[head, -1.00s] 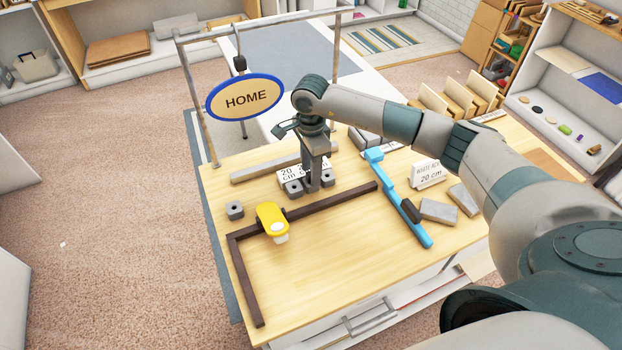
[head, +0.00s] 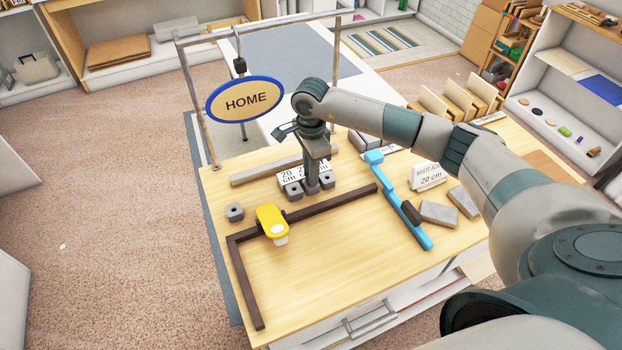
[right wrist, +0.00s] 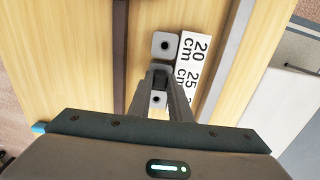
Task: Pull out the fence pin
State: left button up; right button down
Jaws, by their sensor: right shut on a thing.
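My right gripper (head: 312,190) points down over the row of grey blocks with holes on the table. It is shut on a small dark piece between its fingertips (right wrist: 160,78), which I take to be the fence pin; the fingers hide most of it. One grey block (right wrist: 165,45) shows ahead of the fingers in the right wrist view, and another (right wrist: 157,98) shows between them. In the head view a grey block (head: 293,190) stands left of the fingers. Beside the row lies the dark brown L-shaped fence (head: 330,203). My left gripper is not in view.
A white card with "20 cm" and "25 cm" (right wrist: 190,60) lies beside the blocks. A yellow stop (head: 268,218) sits on the fence. A separate grey block (head: 235,212), a blue bar clamp (head: 391,189) and a hanging HOME sign (head: 245,100) stand around.

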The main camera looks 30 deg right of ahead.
jog(key=shift+r, duration=0.25)
jog(key=shift+r+p, duration=1.05)
jog(key=shift+r, duration=1.35)
